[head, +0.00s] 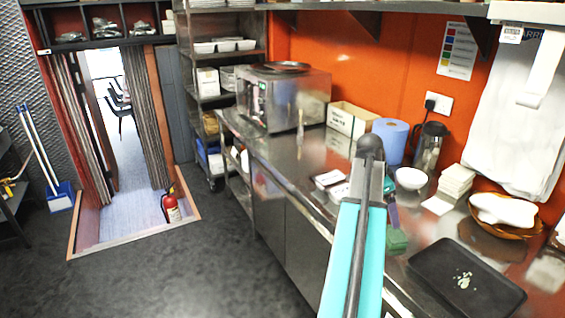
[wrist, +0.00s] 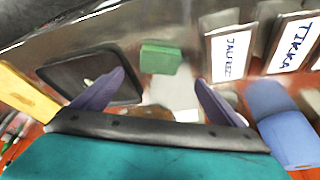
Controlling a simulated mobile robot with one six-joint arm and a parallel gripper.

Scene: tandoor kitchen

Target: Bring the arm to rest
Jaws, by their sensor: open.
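My arm (head: 356,250), teal with a dark bar on top, reaches out over the steel counter (head: 290,165). My gripper (wrist: 159,77) shows in the wrist view with its two purple fingers spread wide and nothing between them. In the head view one purple finger shows beside the arm; the rest is hidden behind it. A green block (wrist: 160,57) lies on the counter ahead of the fingertips, apart from them. It also shows in the head view (head: 397,240), just right of the arm.
A black tray (head: 485,290) with pale green bits lies right of the arm. A blue roll (head: 390,138), a white bowl (head: 410,178), a metal jug (head: 429,147) and labelled containers (wrist: 232,50) stand close by. A microwave (head: 284,97) is farther back. The floor (head: 180,265) at left is clear.

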